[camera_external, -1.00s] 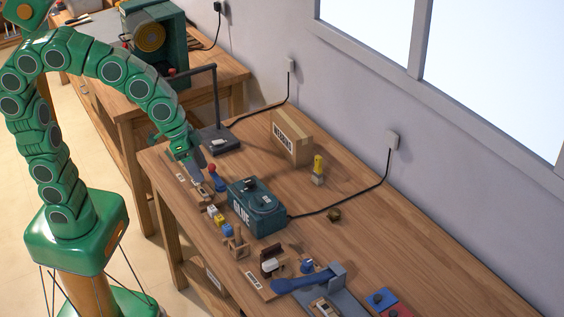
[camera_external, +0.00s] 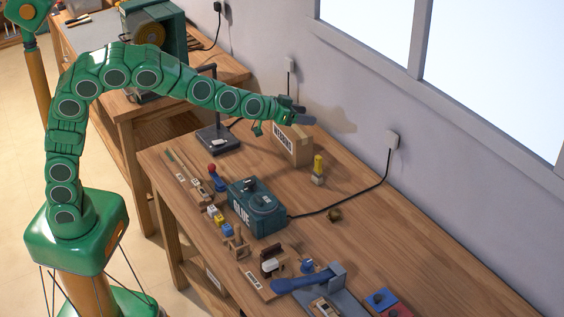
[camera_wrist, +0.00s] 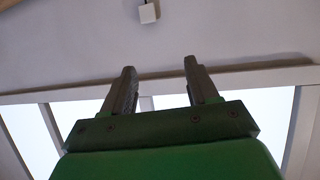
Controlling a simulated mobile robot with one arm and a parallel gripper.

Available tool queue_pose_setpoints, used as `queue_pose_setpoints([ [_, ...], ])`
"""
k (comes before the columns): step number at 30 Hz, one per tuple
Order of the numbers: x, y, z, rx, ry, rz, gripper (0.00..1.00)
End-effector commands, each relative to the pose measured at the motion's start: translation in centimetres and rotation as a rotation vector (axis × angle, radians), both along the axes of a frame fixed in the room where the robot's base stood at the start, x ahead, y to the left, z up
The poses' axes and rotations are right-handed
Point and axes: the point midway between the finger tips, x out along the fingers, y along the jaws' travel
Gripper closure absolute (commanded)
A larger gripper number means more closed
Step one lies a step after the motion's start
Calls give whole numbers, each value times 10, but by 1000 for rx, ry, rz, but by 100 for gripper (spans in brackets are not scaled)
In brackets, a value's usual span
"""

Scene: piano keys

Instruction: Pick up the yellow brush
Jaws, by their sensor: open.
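An upright object with a yellow top (camera_external: 318,164) and a pale lower part stands on the table to the right of the cardboard box. It may be the yellow brush, but it is too small to be sure. My gripper (camera_external: 302,113) is raised above the cardboard box near the wall, up and left of the yellow object and apart from it. In the wrist view my gripper (camera_wrist: 160,68) is open with nothing between its fingers. That view shows wall and window, and no brush.
A cardboard box (camera_external: 291,146) stands below my gripper. A dark teal box (camera_external: 256,207) with a cable sits mid-table. Small blocks and tools, including a blue lever (camera_external: 300,283), line the front edge. A dark stand (camera_external: 217,138) is behind. The table's right side is mostly clear.

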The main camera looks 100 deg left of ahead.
Motion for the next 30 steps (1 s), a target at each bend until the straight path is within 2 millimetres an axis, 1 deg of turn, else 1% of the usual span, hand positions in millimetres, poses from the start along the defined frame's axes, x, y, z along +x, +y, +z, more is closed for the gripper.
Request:
queue_pose_setpoints([
  [1, 1, 9, -3, 10, -7, 16, 41],
  [6, 4, 36, -4, 52, -39, 66, 41],
  [15, 5, 73, -8, 114, -80, 139, 41],
  [25, 5, 70, -63, 112, -80, 134, 41],
  [29, 5, 70, -92, 109, -76, 134, 41],
  [30, 5, 70, -103, 110, -76, 135, 41],
])
